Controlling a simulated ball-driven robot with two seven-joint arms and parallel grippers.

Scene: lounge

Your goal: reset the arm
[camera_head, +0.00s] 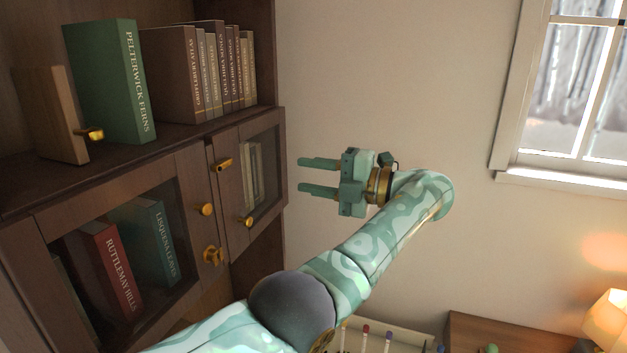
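My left arm (345,268) comes in from the bottom left, patterned in pale and darker green with a dark round joint. It reaches up to the right, then bends back so the wrist points left. My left gripper (304,175) is open and empty, its two green fingers parallel and pointing left. The fingertips are in front of the wall, close to the right edge of the bookcase in the picture. I cannot tell whether they touch it. My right gripper is not in view.
A dark wooden bookcase (180,137) fills the left, with a green book (108,85), a row of books (190,70) and glass doors with brass knobs. A crate (400,340), small wooden table (500,335) and lit lamp (607,318) stand below right. A window (575,90) is upper right.

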